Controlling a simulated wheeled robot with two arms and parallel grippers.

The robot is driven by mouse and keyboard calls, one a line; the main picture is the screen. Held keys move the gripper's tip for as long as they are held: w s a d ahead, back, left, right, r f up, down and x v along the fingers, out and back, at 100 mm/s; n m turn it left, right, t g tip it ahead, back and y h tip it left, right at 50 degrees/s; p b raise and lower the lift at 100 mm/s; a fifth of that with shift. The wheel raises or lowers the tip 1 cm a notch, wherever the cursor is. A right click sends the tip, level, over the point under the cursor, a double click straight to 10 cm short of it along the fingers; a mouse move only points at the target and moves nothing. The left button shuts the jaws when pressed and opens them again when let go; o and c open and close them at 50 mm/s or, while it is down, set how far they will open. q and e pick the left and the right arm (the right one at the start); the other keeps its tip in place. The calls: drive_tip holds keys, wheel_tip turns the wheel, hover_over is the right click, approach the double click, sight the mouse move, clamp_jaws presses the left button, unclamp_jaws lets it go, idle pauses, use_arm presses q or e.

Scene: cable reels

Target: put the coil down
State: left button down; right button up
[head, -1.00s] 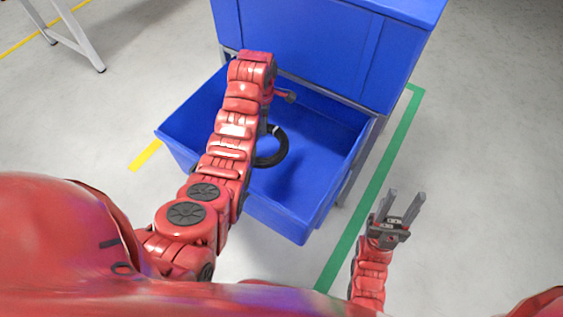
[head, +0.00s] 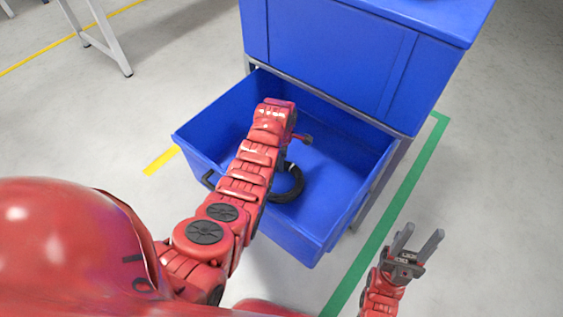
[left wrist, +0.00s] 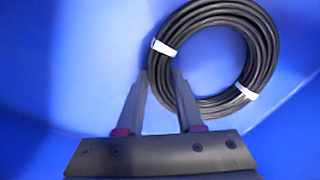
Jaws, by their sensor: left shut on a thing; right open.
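The black coil (head: 289,185) is inside the open blue drawer (head: 328,203), partly hidden by my left arm in the head view. In the left wrist view the coil (left wrist: 262,48) shows as a ring of black cable with two white ties. My left gripper (left wrist: 163,76) is shut on the coil's near left side, with the blue drawer surface behind it. In the head view the left fingers are hidden behind my arm. I cannot tell whether the coil touches the drawer floor. My right gripper (head: 416,242) is open and empty, outside the drawer to the right.
A blue cabinet (head: 340,50) stands behind the drawer. The drawer's walls surround the coil, with free floor to its right. A green line (head: 400,200) runs along the floor on the right. A grey table leg (head: 108,40) stands at the far left.

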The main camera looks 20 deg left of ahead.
use_arm(q)
drive_tip(key=c, duration=0.6)
unclamp_jaws()
drive_tip(key=shift+o, duration=0.2)
wheel_tip(320, 180, up, 12)
drive_tip(key=p, duration=0.3)
